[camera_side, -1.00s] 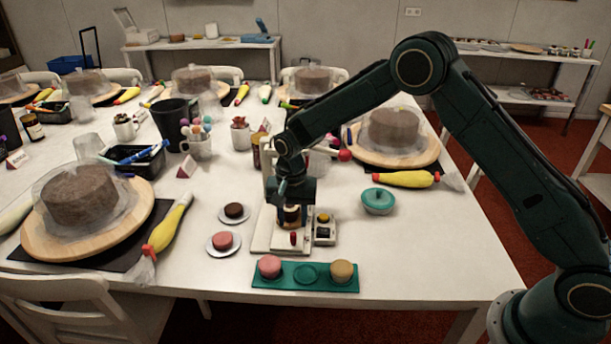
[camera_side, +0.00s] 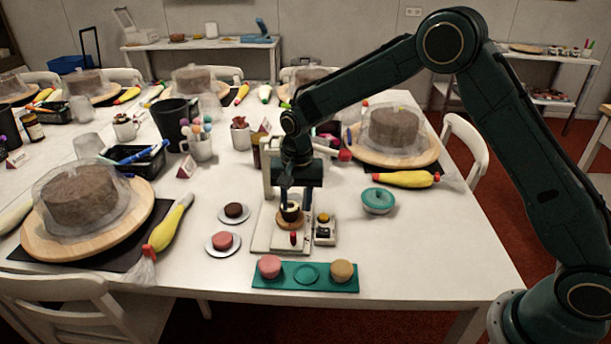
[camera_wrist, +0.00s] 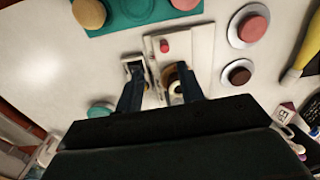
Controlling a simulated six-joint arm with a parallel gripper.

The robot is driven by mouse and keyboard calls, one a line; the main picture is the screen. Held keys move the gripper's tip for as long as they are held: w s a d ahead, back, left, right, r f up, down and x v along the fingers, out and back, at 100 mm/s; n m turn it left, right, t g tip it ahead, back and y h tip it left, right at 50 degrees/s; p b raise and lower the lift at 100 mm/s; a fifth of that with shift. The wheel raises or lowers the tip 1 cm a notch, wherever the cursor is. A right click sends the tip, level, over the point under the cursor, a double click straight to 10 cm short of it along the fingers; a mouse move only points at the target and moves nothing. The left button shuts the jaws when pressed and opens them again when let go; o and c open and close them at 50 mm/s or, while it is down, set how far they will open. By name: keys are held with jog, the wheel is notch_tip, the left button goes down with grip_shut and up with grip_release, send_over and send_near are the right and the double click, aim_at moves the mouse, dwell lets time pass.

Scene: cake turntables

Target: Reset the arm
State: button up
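My gripper (camera_side: 296,200) hangs fingers down over the small white stand (camera_side: 262,240) near the table's front edge. In the wrist view its two fingers (camera_wrist: 160,98) are spread wide with nothing gripped between them. A small dark and cream round piece (camera_side: 290,212) sits on a brown round base on the stand, just below the fingers. In the wrist view this round piece (camera_wrist: 174,78) shows beside the right finger, partly hidden by it.
A teal tray (camera_side: 306,287) in front holds a pink and a tan round piece, with an empty middle recess. Two small plates (camera_side: 223,251) with round pieces lie left. A teal lidded pot (camera_side: 378,200) stands right. A small device (camera_side: 325,238) adjoins the stand.

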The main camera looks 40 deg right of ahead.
jog(key=s+d+r+n+t, duration=0.1)
jog(key=s+d+r+n, duration=0.15)
jog(key=s+r, duration=0.55)
jog(key=s+d+r+n+t, duration=0.1)
jog(key=s+d+r, duration=0.2)
jog(key=s+r, duration=0.55)
jog(key=s+d+r+n+t, duration=0.1)
jog(key=s+r+n, duration=0.1)
jog(key=s, duration=0.6)
jog(key=s+d+r+n+t, duration=0.2)
jog(key=s+r+n, duration=0.1)
jog(key=s, duration=0.6)
jog(key=shift+s, duration=0.3)
